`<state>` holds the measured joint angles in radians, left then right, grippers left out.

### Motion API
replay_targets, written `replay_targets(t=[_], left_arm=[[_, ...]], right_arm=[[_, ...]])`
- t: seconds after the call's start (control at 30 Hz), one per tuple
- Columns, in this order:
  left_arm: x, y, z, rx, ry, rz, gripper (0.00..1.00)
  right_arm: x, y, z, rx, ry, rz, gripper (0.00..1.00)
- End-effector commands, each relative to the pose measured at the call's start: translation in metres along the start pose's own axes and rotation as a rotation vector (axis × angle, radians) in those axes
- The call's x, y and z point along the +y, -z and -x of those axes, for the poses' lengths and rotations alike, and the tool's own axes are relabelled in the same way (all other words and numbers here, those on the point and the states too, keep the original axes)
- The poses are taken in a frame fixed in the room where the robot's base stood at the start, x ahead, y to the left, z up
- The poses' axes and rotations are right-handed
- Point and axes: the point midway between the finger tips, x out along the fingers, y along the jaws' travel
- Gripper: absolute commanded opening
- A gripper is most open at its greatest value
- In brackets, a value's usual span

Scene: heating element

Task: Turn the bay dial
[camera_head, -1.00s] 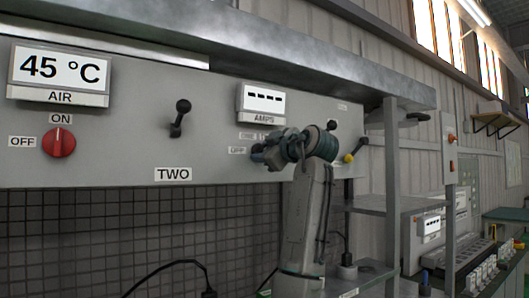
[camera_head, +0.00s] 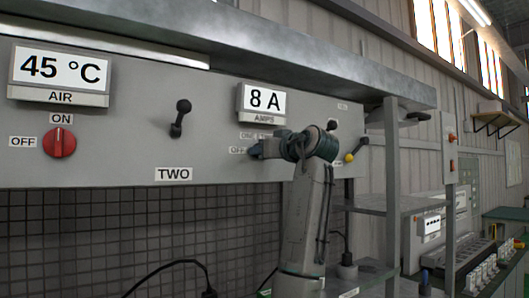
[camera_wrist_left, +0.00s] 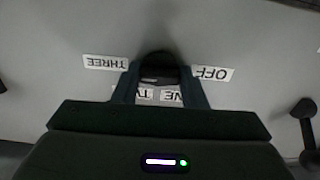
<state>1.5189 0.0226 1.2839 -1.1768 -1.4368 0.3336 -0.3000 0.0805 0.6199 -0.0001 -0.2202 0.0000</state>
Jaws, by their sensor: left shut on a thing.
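The bay dial (camera_wrist_left: 157,60) is a dark knob on the grey panel, seen between the fingers in the left wrist view. Labels OFF (camera_wrist_left: 212,73) and THREE (camera_wrist_left: 105,62) flank it, with two more labels partly covered by the fingers. My left gripper (camera_head: 257,151) is at the panel below the AMPS display (camera_head: 264,104), which reads 8 A. In the left wrist view its fingers (camera_wrist_left: 160,82) are shut on the dial from both sides. My right gripper is out of view.
A red ON/OFF knob (camera_head: 59,142) and a black lever (camera_head: 181,118) are on the panel to the left. A metal ledge (camera_head: 240,35) overhangs the panel, and a grey post (camera_head: 392,190) stands at right.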

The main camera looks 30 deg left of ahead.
Motion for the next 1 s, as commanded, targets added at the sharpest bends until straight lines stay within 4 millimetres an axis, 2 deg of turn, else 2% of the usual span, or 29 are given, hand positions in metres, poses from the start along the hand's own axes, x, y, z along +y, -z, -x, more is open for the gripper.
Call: replay_targets(t=[0.57,0.6,0.7,1.0], left_arm=[[0.0014,-0.0039,0.0003,-0.007,0.000,-0.041,0.15],[0.0014,-0.0039,0.0003,-0.007,0.000,-0.041,0.40],[0.0012,-0.0034,0.0003,-0.006,0.000,-0.040,0.60],[0.0006,-0.0017,0.0013,-0.002,0.000,-0.037,0.60]], right_arm=[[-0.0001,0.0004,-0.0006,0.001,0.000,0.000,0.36],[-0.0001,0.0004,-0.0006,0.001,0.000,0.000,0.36],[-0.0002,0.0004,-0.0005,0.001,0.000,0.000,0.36],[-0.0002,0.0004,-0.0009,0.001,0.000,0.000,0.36]])
